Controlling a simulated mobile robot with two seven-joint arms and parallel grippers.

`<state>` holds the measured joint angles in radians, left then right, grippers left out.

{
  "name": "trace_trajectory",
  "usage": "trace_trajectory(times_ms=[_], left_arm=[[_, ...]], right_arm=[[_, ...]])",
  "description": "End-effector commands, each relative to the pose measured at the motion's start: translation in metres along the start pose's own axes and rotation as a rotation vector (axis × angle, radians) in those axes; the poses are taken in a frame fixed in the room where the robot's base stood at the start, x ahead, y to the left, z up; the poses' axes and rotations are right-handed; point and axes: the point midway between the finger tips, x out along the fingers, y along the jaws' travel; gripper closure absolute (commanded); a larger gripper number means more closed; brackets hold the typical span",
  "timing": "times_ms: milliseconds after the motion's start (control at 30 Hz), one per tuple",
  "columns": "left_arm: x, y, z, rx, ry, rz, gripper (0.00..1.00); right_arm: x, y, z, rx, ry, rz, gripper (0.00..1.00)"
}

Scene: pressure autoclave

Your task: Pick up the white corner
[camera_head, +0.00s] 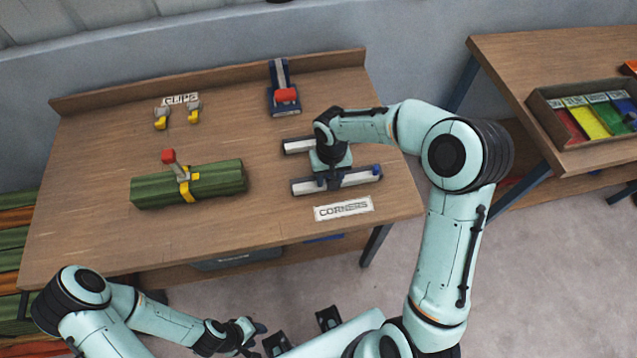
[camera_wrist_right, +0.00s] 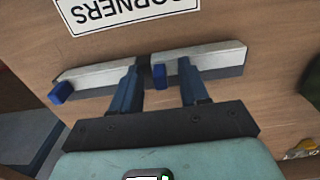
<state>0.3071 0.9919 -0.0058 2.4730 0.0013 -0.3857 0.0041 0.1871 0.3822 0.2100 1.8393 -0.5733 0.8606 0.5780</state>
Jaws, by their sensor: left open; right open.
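Two long white corner pieces lie near the CORNERS label (camera_head: 344,208). The near white corner (camera_head: 350,180) has small blue parts on it. It also shows in the right wrist view (camera_wrist_right: 220,62). The far white corner (camera_head: 297,146) is partly hidden behind my right arm. My right gripper (camera_head: 334,182) is open and points down at the near corner. In the right wrist view its two fingers (camera_wrist_right: 158,85) reach the corner, with a blue part between them; contact cannot be told. My left gripper (camera_head: 252,338) is open and empty, low in front of the table.
A green bundle (camera_head: 218,180) with a yellow strap and red-topped clamp lies on the table's left half. Yellow clips (camera_head: 161,118) lie by the CLIPS label. A blue-and-red tool (camera_head: 284,98) stands at the back. A tray (camera_head: 555,128) with coloured compartments is on the right table.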

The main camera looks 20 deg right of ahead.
Motion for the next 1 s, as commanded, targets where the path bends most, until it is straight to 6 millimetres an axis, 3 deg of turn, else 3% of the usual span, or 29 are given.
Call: trace_trajectory(times_ms=[167, 267, 300, 333, 767, 1000], left_arm=[[0.000, 0.000, 0.000, 0.000, 0.000, 0.000, 0.57], [0.000, 0.000, 0.000, 0.000, 0.000, 0.000, 0.57], [0.000, 0.000, 0.000, 0.000, 0.000, 0.000, 0.57], [0.000, 0.000, 0.000, 0.000, 0.000, 0.000, 0.57], [-0.001, 0.000, 0.000, 0.000, 0.000, 0.000, 0.57], [-0.004, 0.002, -0.002, 0.001, 0.002, 0.001, 0.57]], right_arm=[[0.000, 0.000, 0.000, 0.000, 0.001, 0.000, 0.55], [0.000, 0.000, 0.000, 0.000, 0.001, 0.000, 0.81], [0.000, 0.000, 0.000, 0.000, 0.001, 0.000, 0.94], [0.000, 0.000, 0.000, 0.000, 0.001, 0.000, 1.00], [-0.006, 0.000, -0.001, 0.000, 0.004, 0.000, 1.00], [-0.041, 0.000, -0.002, 0.001, 0.009, -0.001, 1.00]])
